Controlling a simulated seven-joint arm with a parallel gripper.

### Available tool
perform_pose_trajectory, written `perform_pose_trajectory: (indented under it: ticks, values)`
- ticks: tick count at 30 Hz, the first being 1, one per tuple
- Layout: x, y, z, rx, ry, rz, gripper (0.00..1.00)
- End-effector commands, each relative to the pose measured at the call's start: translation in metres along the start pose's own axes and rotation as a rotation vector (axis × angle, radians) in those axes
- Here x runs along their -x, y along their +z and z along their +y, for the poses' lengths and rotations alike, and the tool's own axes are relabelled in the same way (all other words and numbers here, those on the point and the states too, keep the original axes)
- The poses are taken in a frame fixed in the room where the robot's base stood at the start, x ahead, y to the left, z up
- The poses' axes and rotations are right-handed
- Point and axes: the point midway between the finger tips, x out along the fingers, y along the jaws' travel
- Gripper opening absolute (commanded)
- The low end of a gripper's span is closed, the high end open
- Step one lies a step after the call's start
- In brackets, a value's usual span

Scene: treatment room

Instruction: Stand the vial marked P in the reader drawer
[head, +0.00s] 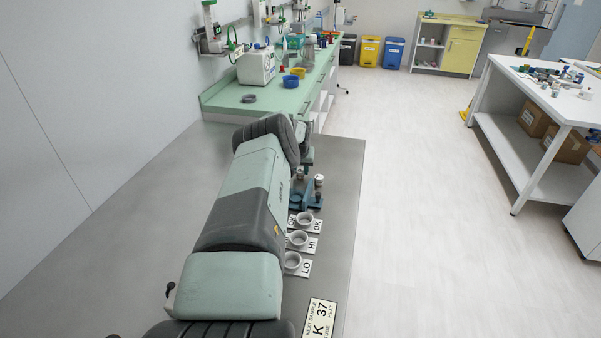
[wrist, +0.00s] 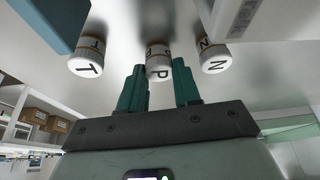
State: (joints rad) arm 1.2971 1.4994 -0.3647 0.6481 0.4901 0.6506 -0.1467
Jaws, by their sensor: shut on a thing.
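In the wrist view the vial marked P (wrist: 158,51) is white with a brown band and sits between the two green fingers of my gripper (wrist: 159,80), which is shut on it. The vial marked T (wrist: 86,66) is to its left and the vial marked N (wrist: 214,60) to its right, both apart from the fingers. Whether the P vial is raised I cannot tell. I cannot make out the reader drawer for certain.
Round grey cups on plates marked OK (head: 305,218), HI (head: 298,239) and LO (head: 292,260) line the grey bench (head: 342,200) beside my arm. A card reading K 37 (head: 320,318) lies nearer. A blue block (wrist: 48,22) and a pale lettered block (wrist: 248,18) flank the vials.

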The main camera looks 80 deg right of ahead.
Motion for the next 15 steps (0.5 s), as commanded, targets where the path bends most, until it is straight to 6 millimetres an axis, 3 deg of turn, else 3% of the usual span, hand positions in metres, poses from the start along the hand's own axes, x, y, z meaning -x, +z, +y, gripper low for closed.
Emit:
perform_pose_trajectory:
  ticks: [5,15]
  values:
    - [0.017,-0.008,0.000,-0.001,-0.001,0.003,0.04]
    - [0.077,-0.032,0.000,0.001,0.000,0.002,0.04]
